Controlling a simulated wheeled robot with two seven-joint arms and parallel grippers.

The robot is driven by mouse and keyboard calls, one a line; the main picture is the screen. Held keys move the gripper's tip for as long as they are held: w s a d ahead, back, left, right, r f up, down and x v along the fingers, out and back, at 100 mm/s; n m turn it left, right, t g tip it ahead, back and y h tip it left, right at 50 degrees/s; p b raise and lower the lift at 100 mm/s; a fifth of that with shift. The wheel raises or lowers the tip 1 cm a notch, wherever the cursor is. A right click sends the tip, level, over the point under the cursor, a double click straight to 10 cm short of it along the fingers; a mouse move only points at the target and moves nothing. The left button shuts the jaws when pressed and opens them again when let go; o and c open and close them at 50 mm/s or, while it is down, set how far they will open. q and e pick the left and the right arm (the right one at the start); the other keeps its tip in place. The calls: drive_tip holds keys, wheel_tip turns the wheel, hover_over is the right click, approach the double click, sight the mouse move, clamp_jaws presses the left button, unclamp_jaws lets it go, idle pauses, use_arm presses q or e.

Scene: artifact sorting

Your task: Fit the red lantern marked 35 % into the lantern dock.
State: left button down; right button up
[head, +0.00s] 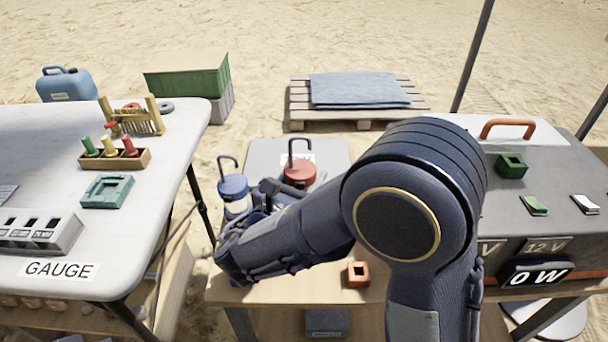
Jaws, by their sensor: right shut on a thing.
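The red lantern (300,173) has a red cap and a dark hoop handle; it stands upright at the middle. Its lower body is hidden behind my right arm, and no 35 % mark can be read. My right gripper (272,190) is at the red lantern's left side and is shut on it, though the contact is mostly hidden. A blue lantern (233,186) with a clear body stands just left of the gripper. I cannot clearly identify the lantern dock; a small orange square socket (358,274) sits on the wooden table. My left gripper is not in view.
A white table (170,150) at left holds a teal square frame (107,191), a rack of coloured pegs (115,157) and a grey gauge block (40,231). At right a dark case (555,215) carries a green socket (511,165). A pallet (300,104) lies behind.

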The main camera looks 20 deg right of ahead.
drive_tip(key=shift+p, duration=0.55)
idle(0.9)
drive_tip(key=shift+s+f+b, duration=0.1)
drive_tip(key=shift+f+b, duration=1.2)
drive_tip(key=shift+f, duration=0.9)
drive_tip(key=o, duration=1.2)
drive_tip(key=shift+f, duration=0.1)
drive_tip(key=shift+p+v, duration=0.95)
drive_tip(key=shift+v, duration=2.95)
